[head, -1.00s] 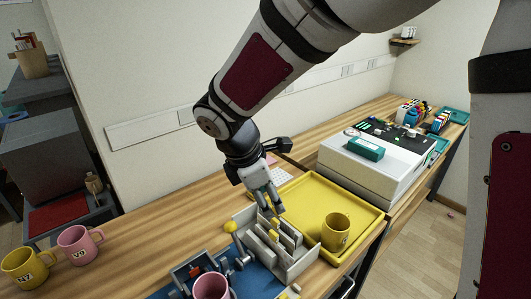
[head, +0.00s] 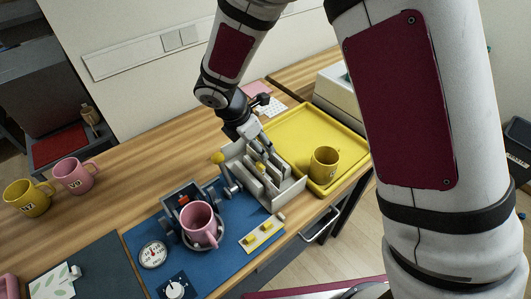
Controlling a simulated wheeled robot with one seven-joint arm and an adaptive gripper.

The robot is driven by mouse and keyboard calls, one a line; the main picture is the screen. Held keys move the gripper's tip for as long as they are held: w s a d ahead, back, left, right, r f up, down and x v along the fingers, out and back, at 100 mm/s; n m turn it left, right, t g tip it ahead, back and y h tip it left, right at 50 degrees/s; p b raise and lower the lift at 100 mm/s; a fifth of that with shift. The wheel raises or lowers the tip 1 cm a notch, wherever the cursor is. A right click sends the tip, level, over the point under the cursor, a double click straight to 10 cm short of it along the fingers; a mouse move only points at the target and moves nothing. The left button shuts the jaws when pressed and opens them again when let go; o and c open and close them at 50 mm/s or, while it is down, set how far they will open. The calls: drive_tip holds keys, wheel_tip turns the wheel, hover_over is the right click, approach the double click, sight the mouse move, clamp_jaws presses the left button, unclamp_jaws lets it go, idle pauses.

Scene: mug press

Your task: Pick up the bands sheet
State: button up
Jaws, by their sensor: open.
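A grey rack (head: 292,190) stands on the bench and holds several pale upright sheets with yellow tabs (head: 261,168). The patterns on these sheets are too small to read, so I cannot tell which is the bands sheet. My gripper (head: 256,143) is open and points down at the back part of the rack, close to the sheet tops. I cannot tell whether its fingers touch a sheet or stand around a tab.
A mug press with a pink mug (head: 199,222) stands on a blue mat (head: 215,270) left of the rack. A yellow tray (head: 345,128) with a yellow mug (head: 323,165) is to the right. A leaf-patterned sheet (head: 55,282) lies at lower left.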

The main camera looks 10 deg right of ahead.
drive_tip(key=shift+p+x, duration=0.35)
drive_tip(key=shift+x, duration=2.3)
drive_tip(key=c, duration=0.9)
